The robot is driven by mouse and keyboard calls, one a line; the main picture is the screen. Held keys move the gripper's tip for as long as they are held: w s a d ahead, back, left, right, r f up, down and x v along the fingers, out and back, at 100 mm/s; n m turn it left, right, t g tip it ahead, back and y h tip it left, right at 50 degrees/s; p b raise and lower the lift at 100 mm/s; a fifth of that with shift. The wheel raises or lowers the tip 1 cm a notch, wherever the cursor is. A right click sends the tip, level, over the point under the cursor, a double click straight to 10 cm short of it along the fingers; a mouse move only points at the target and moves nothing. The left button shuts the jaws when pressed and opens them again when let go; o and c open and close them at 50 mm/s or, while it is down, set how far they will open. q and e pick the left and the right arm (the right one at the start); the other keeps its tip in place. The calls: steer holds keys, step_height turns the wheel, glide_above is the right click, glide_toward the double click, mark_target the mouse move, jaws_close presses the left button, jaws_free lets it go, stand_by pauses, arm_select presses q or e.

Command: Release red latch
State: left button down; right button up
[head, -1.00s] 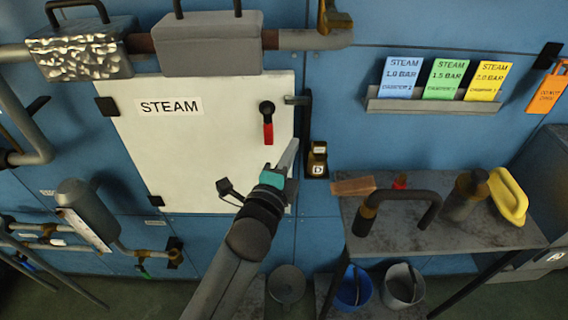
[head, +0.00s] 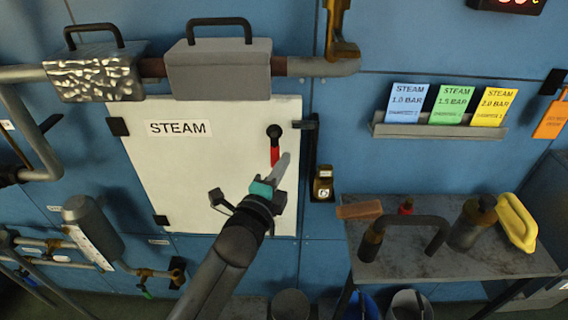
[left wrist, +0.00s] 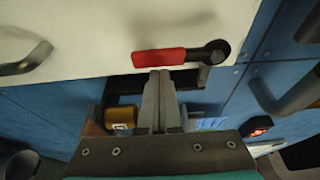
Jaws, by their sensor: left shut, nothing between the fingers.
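The red latch (head: 274,150) hangs straight down from its black pivot on the white STEAM panel (head: 165,190), near the panel's right edge. In the left wrist view the red latch (left wrist: 160,57) lies across the picture with its black pivot at the right. My left gripper (head: 283,165) is shut and empty. Its fingertips (left wrist: 160,75) are just at the latch's lower edge in the wrist view; I cannot tell whether they touch it. My right gripper is not in view.
A small brass block (head: 323,184) sits on the blue wall right of the panel. A grey table (head: 400,265) with a black handle tool, bottle and yellow item stands at the right. A rack (head: 438,130) holds three STEAM cards. Pipes run above the panel.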

arm_select(q)
steer(key=shift+a+m+p, duration=0.25)
steer(key=shift+m+p, duration=0.15)
steer(key=shift+p, duration=0.2)
